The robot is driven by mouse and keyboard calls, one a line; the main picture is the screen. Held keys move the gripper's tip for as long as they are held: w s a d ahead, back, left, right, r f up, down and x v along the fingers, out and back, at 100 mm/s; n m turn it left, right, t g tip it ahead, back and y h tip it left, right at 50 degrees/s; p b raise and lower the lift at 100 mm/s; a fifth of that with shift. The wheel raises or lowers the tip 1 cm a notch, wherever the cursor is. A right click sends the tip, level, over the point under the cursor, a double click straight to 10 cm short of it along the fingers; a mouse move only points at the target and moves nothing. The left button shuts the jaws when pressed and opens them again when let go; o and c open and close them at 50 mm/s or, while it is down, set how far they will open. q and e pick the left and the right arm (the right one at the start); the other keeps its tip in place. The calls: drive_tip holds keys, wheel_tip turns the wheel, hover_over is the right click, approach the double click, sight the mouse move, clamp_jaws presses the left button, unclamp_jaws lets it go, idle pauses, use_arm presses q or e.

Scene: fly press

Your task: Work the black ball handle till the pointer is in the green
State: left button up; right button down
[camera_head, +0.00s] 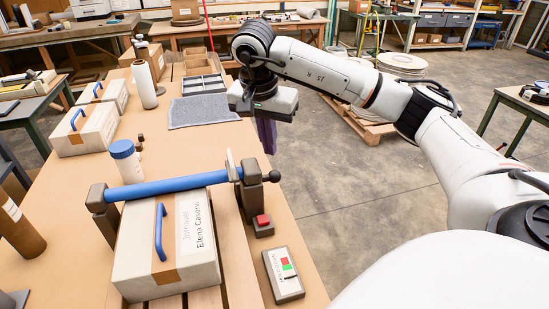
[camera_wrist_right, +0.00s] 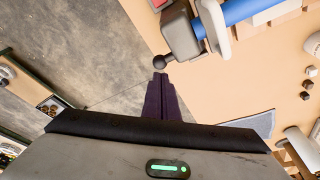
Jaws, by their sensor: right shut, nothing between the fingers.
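The black ball handle (camera_head: 274,176) sticks out at the right end of a blue bar (camera_head: 175,187) held between dark end blocks (camera_head: 252,188). In the right wrist view the ball (camera_wrist_right: 159,62) lies just beyond my fingertips. My right gripper (camera_head: 267,150) points down behind the ball in the head view, apart from it. Its purple fingers (camera_wrist_right: 160,77) are shut and empty. A small gauge box (camera_head: 283,275) with red and green patches lies in front; its pointer is too small to read. My left gripper is out of view.
A labelled white box (camera_head: 170,250) with a blue handle lies under the bar. A pale upright plate (camera_head: 231,165) and a red button block (camera_head: 263,224) are close to the ball. A grey mat (camera_head: 200,111) lies behind.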

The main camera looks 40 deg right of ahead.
sight(274, 172)
drive_tip(key=shift+f, duration=0.15)
drive_tip(key=shift+x, duration=3.35)
